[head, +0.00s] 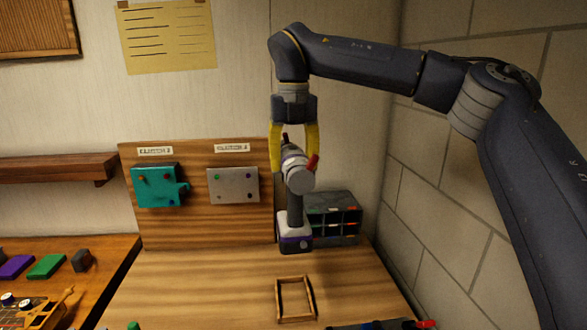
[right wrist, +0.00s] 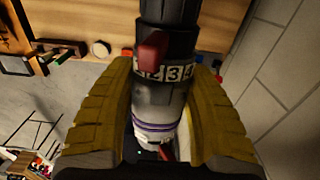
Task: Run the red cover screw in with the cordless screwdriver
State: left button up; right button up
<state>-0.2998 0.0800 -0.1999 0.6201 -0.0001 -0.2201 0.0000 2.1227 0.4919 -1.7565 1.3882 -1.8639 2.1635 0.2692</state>
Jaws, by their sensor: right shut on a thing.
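The cordless screwdriver (head: 295,208) is upright, with a grey body, dark handle and white-purple base. My right gripper (head: 293,160) has its yellow fingers shut around its upper body. I cannot tell whether its base touches the bench. In the right wrist view the screwdriver (right wrist: 155,100) lies between both fingers, showing a numbered ring, a red lever and a black front end. A teal cover (head: 155,188) on the upright wooden board carries small reddish dots, perhaps screw heads. A grey cover (head: 232,186) beside it has green and purple dots. My left gripper is out of view.
A dark compartment organizer (head: 340,228) stands just right of the screwdriver. An empty wooden frame (head: 296,299) lies on the bench in front. A brick wall (head: 420,190) closes the right side. The bench centre-left is clear. A side table with coloured blocks (head: 46,266) is at left.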

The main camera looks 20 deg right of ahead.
aim_at(293, 150)
jog(key=shift+r, duration=1.6)
